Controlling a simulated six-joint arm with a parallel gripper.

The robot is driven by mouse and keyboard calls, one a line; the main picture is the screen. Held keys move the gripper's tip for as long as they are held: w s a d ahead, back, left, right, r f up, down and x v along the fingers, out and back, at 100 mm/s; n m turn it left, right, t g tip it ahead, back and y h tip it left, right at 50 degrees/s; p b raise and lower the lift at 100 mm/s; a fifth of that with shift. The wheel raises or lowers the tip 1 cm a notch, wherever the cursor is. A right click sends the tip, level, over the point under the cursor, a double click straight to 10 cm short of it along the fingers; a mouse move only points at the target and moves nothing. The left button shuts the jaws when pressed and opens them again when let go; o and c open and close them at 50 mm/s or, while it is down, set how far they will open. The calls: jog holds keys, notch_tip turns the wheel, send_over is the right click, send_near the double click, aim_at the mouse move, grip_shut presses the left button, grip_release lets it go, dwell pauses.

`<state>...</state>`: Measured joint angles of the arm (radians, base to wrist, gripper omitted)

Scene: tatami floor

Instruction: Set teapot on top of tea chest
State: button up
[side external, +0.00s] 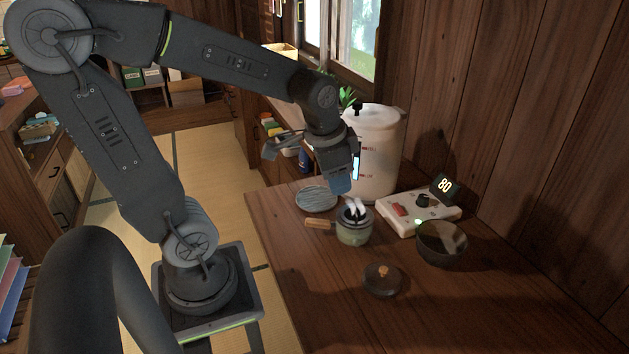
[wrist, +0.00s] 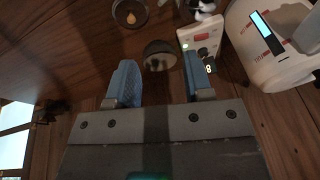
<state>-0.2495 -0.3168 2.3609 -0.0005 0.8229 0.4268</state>
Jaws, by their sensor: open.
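A small green-grey teapot (side external: 353,231) with a wooden side handle stands on the dark wooden table in the side view. White shapes show at its open top. A dark round lid (side external: 382,280) with a light wooden knob lies apart from it; it also shows in the wrist view (wrist: 130,14). I cannot pick out a tea chest in either view. My gripper (side external: 339,180) hangs above the table, behind the teapot and in front of the cream urn. In the wrist view its two blue fingers (wrist: 161,85) are apart with nothing held between them.
A tall cream urn (side external: 384,150) stands at the back. Beside it is a white control box (side external: 415,212) with a display reading 80. A dark bowl (side external: 441,244) and a striped plate (side external: 316,198) flank the teapot. The table's front right is clear. A wooden wall closes the right side.

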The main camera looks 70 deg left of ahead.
jog(key=s+d+r+n+t, duration=0.2)
jog(key=s+d+r, duration=0.2)
jog(key=s+d, duration=0.3)
jog(key=shift+r+h, duration=0.25)
jog(key=shift+h, duration=0.15)
